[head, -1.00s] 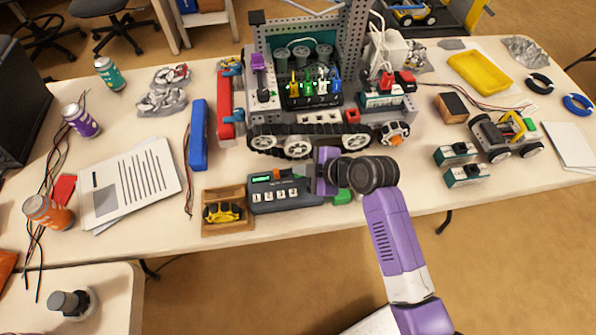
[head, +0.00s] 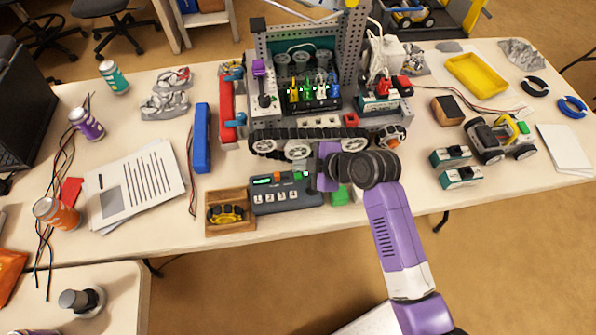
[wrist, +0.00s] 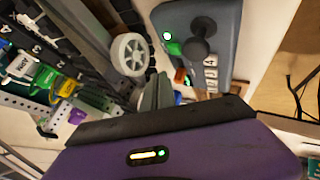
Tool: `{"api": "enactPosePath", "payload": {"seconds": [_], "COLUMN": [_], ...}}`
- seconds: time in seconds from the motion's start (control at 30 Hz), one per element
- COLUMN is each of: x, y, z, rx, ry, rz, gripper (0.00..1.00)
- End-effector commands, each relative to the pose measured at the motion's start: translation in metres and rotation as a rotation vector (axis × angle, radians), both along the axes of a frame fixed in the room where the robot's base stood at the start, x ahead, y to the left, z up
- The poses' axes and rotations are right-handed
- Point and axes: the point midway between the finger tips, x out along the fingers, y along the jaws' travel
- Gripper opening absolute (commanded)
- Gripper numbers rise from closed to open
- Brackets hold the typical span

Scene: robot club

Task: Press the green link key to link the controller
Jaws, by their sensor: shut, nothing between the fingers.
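The controller (head: 285,200) is a dark grey box with white number keys, lying near the table's front edge. A lit green display and an orange key show along its back edge. In the wrist view the controller (wrist: 222,20) is at the top, with a dark knob-like shape over it. A small green spot (wrist: 187,81) shows beside the orange key (wrist: 180,76); I cannot tell whether it is the link key. My gripper (head: 301,170) is shut and empty over the controller's back right part. Its grey fingers (wrist: 158,92) partly cover the box; contact cannot be told.
A tracked robot (head: 300,135) stands close behind the controller. A blue bar (head: 202,140) lies further left. The front edge is close.

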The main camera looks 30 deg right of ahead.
Motion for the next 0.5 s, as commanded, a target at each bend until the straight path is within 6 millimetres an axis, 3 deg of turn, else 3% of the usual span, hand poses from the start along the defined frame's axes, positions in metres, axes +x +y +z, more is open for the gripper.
{"api": "enactPosePath", "payload": {"seconds": [0.2,0.5], "x": [0.000,0.000], "y": [0.000,0.000], "z": [0.023,0.025], "rx": [0.000,0.000], "ry": [0.001,0.001], "rz": [0.001,0.001], "gripper": [0.00,0.00]}}
